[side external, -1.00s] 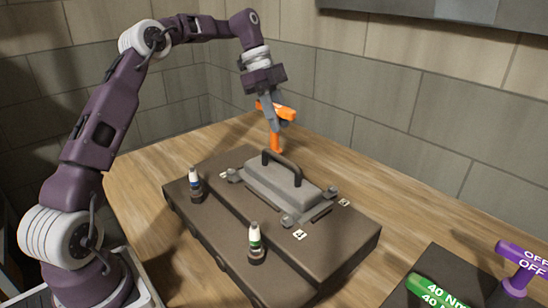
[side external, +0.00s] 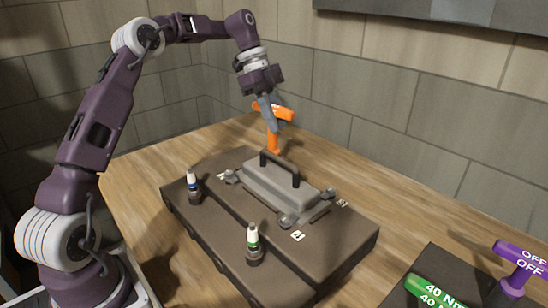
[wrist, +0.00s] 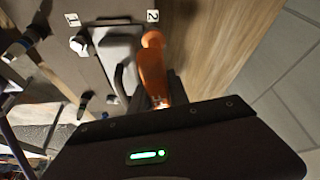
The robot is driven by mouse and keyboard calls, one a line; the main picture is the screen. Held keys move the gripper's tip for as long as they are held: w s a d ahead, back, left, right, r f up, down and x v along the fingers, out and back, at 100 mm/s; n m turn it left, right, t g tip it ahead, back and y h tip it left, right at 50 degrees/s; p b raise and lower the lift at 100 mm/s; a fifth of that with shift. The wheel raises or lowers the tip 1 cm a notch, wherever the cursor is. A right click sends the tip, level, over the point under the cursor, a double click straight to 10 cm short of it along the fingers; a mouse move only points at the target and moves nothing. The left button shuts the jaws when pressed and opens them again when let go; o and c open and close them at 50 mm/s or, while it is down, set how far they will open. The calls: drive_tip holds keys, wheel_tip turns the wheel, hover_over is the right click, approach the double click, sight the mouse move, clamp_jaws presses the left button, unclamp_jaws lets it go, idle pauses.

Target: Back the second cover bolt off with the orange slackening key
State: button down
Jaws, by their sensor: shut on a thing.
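My gripper (side external: 270,118) is shut on the orange slackening key (side external: 274,138) and holds it by its head. The key stands about upright at the far corner of the grey cover (side external: 262,186). In the wrist view the orange key (wrist: 152,72) has its lower end beside the label 2 (wrist: 152,15). The second bolt is hidden there, so I cannot tell whether the key is seated on it. Other cover bolts show at the left corner (side external: 232,176), front corner (side external: 287,221) and right corner (side external: 329,192).
A black handle (side external: 281,165) rises from the cover, close to the key. Bottles with blue (side external: 194,187) and green (side external: 253,242) bands stand on the brown block (side external: 330,250). A purple OFF key (side external: 520,265) and green 40 Nm key (side external: 432,291) are on a dark mat at right.

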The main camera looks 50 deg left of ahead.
drive_tip(key=n+t, duration=0.1)
drive_tip(key=n, duration=0.1)
drive_tip(key=n+t+y, duration=0.1)
drive_tip(key=n, duration=0.2)
drive_tip(key=shift+w+r, duration=0.1)
drive_tip(key=n, duration=0.1)
drive_tip(key=n+t+y, duration=0.1)
drive_tip(key=n, duration=0.3)
drive_tip(key=shift+w+a+y, duration=0.1)
drive_tip(key=shift+w+y, duration=0.2)
drive_tip(key=shift+w+a+n+t+y, duration=0.1)
drive_tip(key=shift+a+n+t+y, duration=0.15)
drive_tip(key=shift+n, duration=0.85)
drive_tip(key=shift+d, duration=0.1)
